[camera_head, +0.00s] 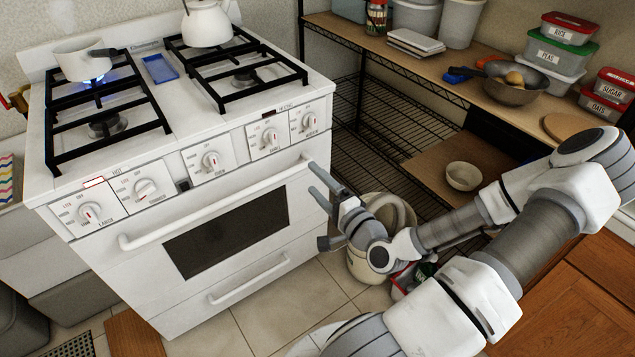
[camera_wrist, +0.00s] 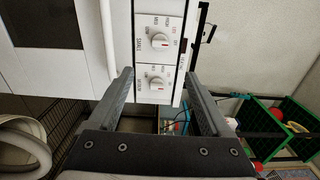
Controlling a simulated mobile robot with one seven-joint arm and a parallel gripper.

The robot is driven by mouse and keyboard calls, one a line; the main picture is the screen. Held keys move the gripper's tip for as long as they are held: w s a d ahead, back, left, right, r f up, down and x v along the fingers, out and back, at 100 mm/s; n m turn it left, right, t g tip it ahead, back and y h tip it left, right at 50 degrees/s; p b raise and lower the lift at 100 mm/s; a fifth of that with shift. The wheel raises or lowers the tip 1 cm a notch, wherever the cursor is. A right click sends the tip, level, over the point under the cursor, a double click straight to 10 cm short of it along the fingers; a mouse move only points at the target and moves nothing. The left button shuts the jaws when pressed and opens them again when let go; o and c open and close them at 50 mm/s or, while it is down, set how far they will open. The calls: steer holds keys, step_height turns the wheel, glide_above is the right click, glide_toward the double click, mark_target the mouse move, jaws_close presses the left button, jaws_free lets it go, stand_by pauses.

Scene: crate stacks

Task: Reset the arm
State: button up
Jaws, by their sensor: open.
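My gripper (camera_head: 322,186) is open and empty in the head view, just off the right front corner of the white stove (camera_head: 250,150). My arm reaches in from the lower right, bent, with the gripper pointing up and left. In the wrist view the two fingers of my gripper (camera_wrist: 160,95) are spread apart. The stove's control panel (camera_wrist: 160,50) with two knobs shows between and beyond them. Nothing is held between the fingers.
The oven handle (camera_head: 215,205) is close to my gripper. A bin (camera_head: 365,262) stands on the floor below my wrist. Green crates (camera_wrist: 268,130) show in the wrist view. A pot (camera_head: 82,62) sits over a lit burner.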

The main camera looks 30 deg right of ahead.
steer(key=w+a+f+n+g+y, duration=0.1)
steer(key=a+f+n+g, duration=0.3)
steer(key=f+n+g, duration=0.45)
steer(key=s+a+r+n+g+h, duration=0.2)
steer(key=a+r+n, duration=0.35)
steer(key=r, duration=0.55)
steer(key=s+a+r+n+g+h, duration=0.15)
steer(key=a+r+n, duration=0.4)
steer(key=r, duration=0.55)
steer(key=s+a+r+m+y, duration=0.2)
steer(key=s+r, duration=0.4)
steer(key=s, duration=0.6)
step_height(320, 180, up, 14)
steer(key=p, duration=1.3)
steer(key=shift+s+p, duration=0.3)
steer(key=shift+p, duration=0.1)
